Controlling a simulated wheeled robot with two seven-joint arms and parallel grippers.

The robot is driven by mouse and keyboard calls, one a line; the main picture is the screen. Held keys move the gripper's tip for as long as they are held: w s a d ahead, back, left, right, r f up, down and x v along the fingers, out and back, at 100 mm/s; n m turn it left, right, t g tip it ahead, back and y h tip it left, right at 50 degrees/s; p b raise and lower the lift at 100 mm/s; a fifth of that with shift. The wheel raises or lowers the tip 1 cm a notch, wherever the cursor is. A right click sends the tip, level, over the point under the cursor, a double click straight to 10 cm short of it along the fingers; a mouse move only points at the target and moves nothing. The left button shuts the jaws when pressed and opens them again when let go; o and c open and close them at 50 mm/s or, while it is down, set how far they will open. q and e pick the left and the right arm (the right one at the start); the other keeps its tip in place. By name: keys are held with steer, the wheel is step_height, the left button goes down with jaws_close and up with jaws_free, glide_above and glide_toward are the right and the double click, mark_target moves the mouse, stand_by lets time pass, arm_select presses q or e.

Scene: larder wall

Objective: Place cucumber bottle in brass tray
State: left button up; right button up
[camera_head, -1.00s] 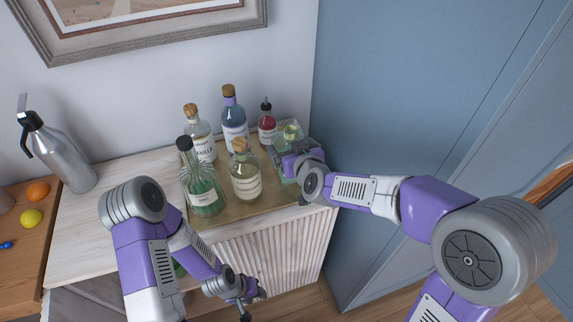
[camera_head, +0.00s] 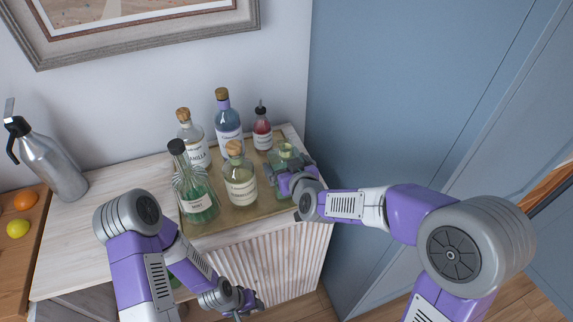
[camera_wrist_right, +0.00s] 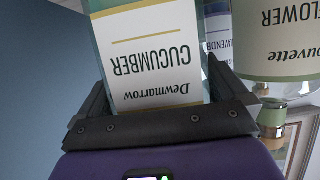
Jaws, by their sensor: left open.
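The cucumber bottle (camera_head: 286,152), pale green, is upright over the right end of the brass tray (camera_head: 245,214). Its label reads CUCUMBER in the right wrist view (camera_wrist_right: 152,55), upside down. My right gripper (camera_head: 284,183) is shut on it, a finger against each side, and hides its lower part in the head view. I cannot tell whether its base touches the tray. My left gripper (camera_head: 246,306) is open and empty, low in front of the cabinet.
On the tray stand a green bottle (camera_head: 197,204), an elderflower bottle (camera_head: 240,186), a vanilla bottle (camera_head: 196,146), a blue bottle (camera_head: 227,122) and a small red bottle (camera_head: 262,134). A grey siphon (camera_head: 52,165) stands left. The blue door (camera_head: 400,90) is close on the right.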

steer(key=shift+r, duration=0.1)
steer(key=p+v, duration=0.3)
steer(key=v, duration=0.9)
